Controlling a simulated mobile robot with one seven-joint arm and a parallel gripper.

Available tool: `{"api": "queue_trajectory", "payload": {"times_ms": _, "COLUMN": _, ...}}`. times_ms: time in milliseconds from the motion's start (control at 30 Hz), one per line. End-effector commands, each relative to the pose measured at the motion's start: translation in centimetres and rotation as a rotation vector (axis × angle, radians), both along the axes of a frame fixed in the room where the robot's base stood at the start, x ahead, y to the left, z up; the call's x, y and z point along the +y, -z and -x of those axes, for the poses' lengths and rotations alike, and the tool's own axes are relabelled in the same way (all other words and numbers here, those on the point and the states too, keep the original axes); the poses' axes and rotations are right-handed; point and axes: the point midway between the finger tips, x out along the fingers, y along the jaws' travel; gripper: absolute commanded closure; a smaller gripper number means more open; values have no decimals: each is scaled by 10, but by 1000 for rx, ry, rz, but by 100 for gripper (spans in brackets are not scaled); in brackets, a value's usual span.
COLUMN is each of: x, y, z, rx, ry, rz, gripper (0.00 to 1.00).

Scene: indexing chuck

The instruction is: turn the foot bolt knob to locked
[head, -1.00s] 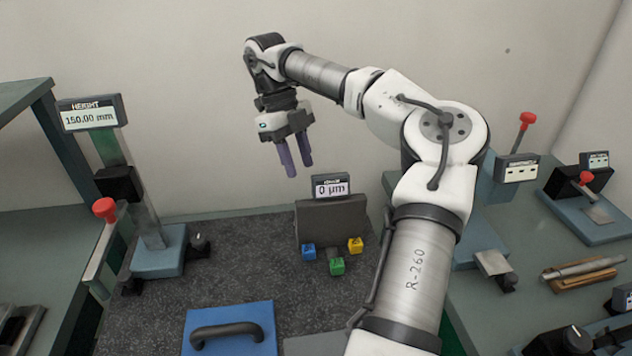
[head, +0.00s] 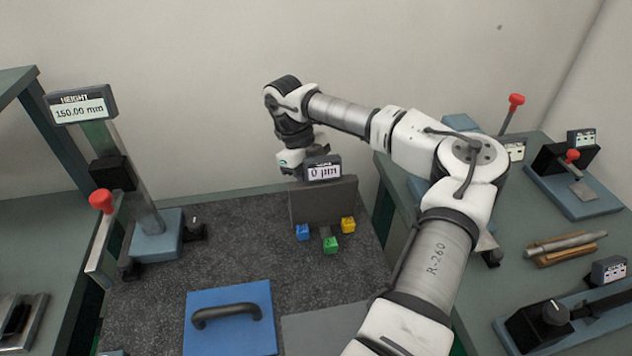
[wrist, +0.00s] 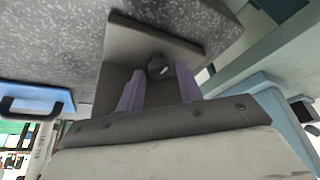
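A dark round knob (wrist: 160,67) with a pale mark sits on the back of a grey upright plate (wrist: 118,45) in the wrist view. I cannot read a locked or unlocked label on it. My gripper (wrist: 161,84) has its two purple fingers apart, one on each side below the knob, with nothing held between them. I cannot tell whether they touch it. In the head view the same plate (head: 335,203) stands at the back of the granite table. My fingers are hidden behind it and its 0 µm display (head: 323,170).
A height gauge reading 150.00 mm (head: 80,106) with a red-knobbed lever stands left. A blue block (head: 228,340) with a black handle lies in front on the granite (head: 150,300). A bench with fixtures (head: 585,190) is right.

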Motion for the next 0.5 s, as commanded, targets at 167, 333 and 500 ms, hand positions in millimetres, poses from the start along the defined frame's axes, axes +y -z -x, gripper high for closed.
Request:
{"api": "queue_trajectory", "payload": {"times_ms": 167, "x": -2, "y": 5, "z": 2, "rx": 0, "ry": 0, "rz": 0, "gripper": 64}}
{"api": "queue_trajectory", "payload": {"times_ms": 333, "x": -2, "y": 6, "z": 2, "rx": 0, "ry": 0, "rz": 0, "gripper": 64}}
{"api": "queue_trajectory", "payload": {"times_ms": 500, "x": -2, "y": 6, "z": 2, "rx": 0, "ry": -1, "rz": 0, "gripper": 82}}
